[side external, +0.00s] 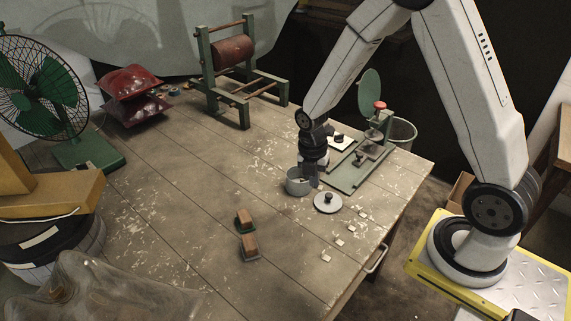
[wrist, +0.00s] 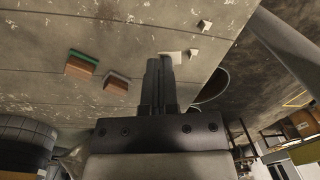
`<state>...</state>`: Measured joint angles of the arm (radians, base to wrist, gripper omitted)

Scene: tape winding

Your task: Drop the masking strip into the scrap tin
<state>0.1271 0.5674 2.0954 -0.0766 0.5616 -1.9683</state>
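In the side view, the grey scrap tin (side external: 296,188) stands open on the table, left of a round lid with a black knob (side external: 328,203). My gripper (side external: 311,182) is low at the tin's right side, its fingertips by the rim; this view does not show clearly whether they are inside. In the wrist view my gripper's two fingers (wrist: 160,65) are close together. A cream masking strip (wrist: 172,57) shows at their tips, larger than the other pale pieces, and appears pinched there. The strip's far end is hidden.
Several pale pieces (side external: 339,241) lie along the table's right edge. Two brown blocks (side external: 249,247) sit at the front. A green fixture (side external: 358,172) stands behind my gripper, and a wire basket (side external: 402,133) beyond. The table's left middle is clear.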

